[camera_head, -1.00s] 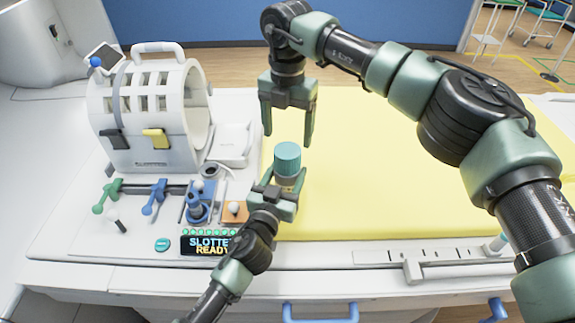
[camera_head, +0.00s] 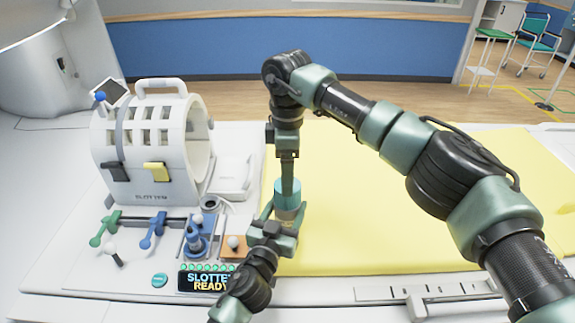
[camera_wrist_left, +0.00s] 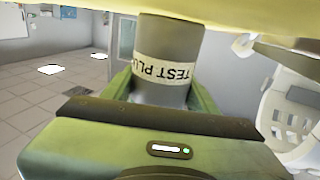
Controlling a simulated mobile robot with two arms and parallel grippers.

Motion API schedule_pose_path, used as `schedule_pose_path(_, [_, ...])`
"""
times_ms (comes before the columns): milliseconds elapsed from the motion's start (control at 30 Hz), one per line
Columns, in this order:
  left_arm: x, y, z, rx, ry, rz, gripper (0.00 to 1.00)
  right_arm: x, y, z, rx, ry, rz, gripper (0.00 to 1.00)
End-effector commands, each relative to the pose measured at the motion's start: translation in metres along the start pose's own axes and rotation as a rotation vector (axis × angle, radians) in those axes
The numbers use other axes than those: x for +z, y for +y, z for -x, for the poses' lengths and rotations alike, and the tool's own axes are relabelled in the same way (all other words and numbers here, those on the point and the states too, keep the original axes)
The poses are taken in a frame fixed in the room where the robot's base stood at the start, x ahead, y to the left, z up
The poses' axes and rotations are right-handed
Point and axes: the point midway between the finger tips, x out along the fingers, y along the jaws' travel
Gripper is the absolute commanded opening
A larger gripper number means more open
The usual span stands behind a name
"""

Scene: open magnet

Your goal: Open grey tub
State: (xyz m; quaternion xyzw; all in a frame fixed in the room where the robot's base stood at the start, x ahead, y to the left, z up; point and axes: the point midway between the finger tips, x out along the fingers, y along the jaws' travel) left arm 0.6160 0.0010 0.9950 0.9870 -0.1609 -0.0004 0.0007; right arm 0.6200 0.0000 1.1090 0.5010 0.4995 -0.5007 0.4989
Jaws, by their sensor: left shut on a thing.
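The grey tub (camera_head: 287,213) with a teal lid (camera_head: 279,187) is upright between the fingers of my left gripper (camera_head: 286,211), at the left edge of the yellow mat. In the left wrist view, the tub (camera_wrist_left: 168,45) shows a cream label reading "TEST PLU", partly cut off, with green fingers on both sides. My left gripper is shut on it. My right gripper (camera_head: 288,190) points down at the lid from above. Its fingers are seen edge-on in front of the lid, so I cannot tell whether they grip it.
A white toy-like scanner (camera_head: 150,150) stands at the left. Green and blue levers, a blue holder (camera_head: 196,240) and an orange block (camera_head: 234,244) are in front of it. The yellow mat (camera_head: 400,215) to the right is clear below my right arm.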

Motion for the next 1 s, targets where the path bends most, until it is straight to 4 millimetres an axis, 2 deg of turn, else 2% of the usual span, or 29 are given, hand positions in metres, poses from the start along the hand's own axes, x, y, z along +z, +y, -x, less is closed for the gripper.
schedule_pose_path(200, [0.000,0.000,0.000,0.000,0.000,0.000,0.00,0.001,-0.001,-0.037,-0.003,-0.002,0.002,0.75])
schedule_pose_path(400, [0.000,0.000,0.000,0.000,0.000,0.000,0.00,0.001,-0.001,-0.058,-0.002,-0.001,0.002,0.75])
schedule_pose_path(767, [0.000,0.000,0.000,0.000,0.000,0.000,0.00,0.000,0.000,-0.063,0.000,-0.001,0.003,0.75])
schedule_pose_path(867, [0.000,0.000,0.000,0.000,0.000,0.000,0.00,0.000,0.000,-0.063,0.000,-0.001,0.003,0.50])
schedule_pose_path(1000, [0.000,0.000,0.000,0.000,0.001,0.000,0.00,0.000,0.000,-0.063,0.001,-0.001,0.003,0.12])
